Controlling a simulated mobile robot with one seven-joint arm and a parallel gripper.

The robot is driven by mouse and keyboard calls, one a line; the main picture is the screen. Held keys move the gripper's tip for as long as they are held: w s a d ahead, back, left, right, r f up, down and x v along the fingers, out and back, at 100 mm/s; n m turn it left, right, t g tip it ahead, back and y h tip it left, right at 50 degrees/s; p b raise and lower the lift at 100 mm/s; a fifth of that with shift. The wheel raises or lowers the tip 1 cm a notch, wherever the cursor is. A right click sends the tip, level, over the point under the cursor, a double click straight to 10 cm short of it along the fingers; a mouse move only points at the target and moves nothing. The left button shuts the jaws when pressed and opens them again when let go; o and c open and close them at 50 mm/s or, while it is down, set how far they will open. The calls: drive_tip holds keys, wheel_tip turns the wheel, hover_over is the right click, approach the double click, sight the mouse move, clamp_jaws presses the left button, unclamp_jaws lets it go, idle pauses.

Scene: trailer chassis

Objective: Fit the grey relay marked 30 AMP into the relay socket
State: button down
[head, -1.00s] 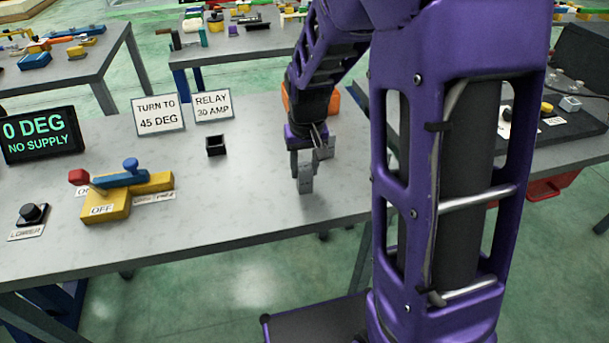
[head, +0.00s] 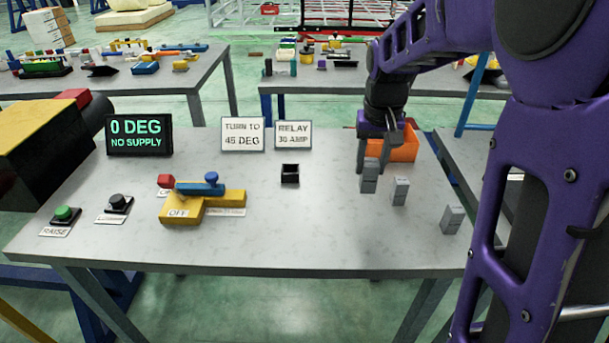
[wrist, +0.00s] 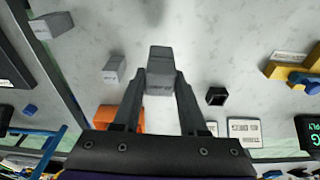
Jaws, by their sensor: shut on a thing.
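My gripper (head: 370,160) is shut on a grey relay (head: 369,178), which hangs upright from the fingers; I cannot tell whether it clears the table. The held relay (wrist: 160,72) also shows between the fingertips in the wrist view, its marking too small to read. The black relay socket (head: 290,174) stands to the left of it, apart from my gripper, and its top looks open and empty. The socket (wrist: 216,96) also shows right of the fingers in the wrist view. Two more grey relays stand to the right, one nearer (head: 400,191) and one farther (head: 452,219).
A "RELAY 30 AMP" sign (head: 294,135) stands behind the socket, beside a "TURN TO 45 DEG" sign (head: 243,134). An orange bin (head: 405,148) is behind my gripper. A yellow switch unit (head: 205,206), buttons and a "0 DEG NO SUPPLY" display (head: 139,135) are left. The table front is clear.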

drive_tip(key=w+a+p, duration=0.1)
drive_tip(key=w+a, duration=1.6)
drive_tip(key=a, duration=0.1)
wheel_tip(320, 180, down, 10)
drive_tip(key=shift+s+f+b, duration=0.1)
drive_tip(key=shift+b, duration=0.2)
drive_tip(key=shift+c, duration=2.2)
unclamp_jaws()
drive_tip(key=shift+f, duration=0.15)
wheel_tip(320, 180, up, 12)
drive_tip(key=s, duration=0.2)
drive_tip(key=shift+p, duration=0.4)
drive_tip(key=shift+w, duration=0.1)
